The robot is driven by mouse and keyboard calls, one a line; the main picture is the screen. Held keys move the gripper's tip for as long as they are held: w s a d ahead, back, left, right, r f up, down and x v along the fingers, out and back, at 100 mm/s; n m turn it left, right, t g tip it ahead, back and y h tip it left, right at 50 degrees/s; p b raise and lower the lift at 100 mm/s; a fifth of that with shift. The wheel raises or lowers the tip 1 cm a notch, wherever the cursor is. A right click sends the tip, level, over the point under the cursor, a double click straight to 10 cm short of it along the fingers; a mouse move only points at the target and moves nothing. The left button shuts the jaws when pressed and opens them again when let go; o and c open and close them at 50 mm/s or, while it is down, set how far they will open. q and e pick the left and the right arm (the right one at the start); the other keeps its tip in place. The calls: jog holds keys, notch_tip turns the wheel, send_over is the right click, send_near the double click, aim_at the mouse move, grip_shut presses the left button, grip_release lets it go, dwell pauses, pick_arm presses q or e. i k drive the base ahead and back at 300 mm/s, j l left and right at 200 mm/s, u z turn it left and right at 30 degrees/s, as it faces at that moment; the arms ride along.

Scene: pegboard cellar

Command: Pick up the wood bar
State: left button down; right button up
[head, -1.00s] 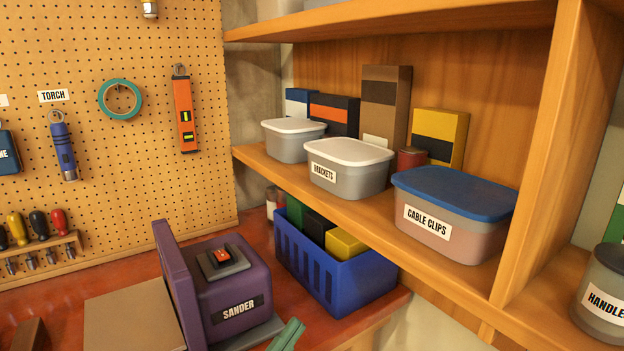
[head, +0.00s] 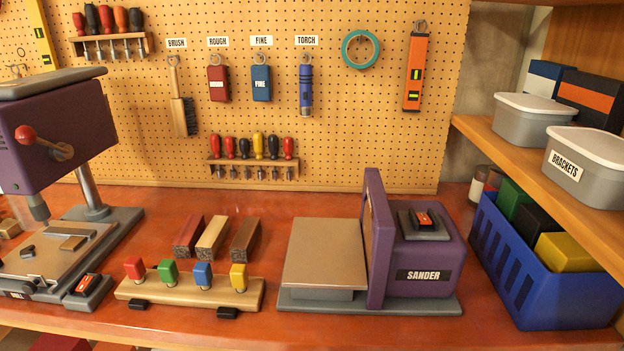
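Three short wood bars lie side by side on the red-brown bench: a reddish-brown bar (head: 187,238), a pale tan bar (head: 212,238) and a dark brown bar (head: 245,240). I cannot tell which of them the task names. They lie just behind a long light wood rack (head: 190,292) with red, green, blue and yellow blocks along it. Neither of my grippers is in view.
A purple drill press (head: 55,140) stands at the left and a purple sander (head: 430,255) at the right. A blue crate (head: 540,290) stands further right under a shelf. Tools hang on the pegboard (head: 370,140) behind. Bare bench (head: 330,200) lies behind the sander plate.

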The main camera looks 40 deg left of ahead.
aim_at(240, 248)
jog(key=u, duration=1.6)
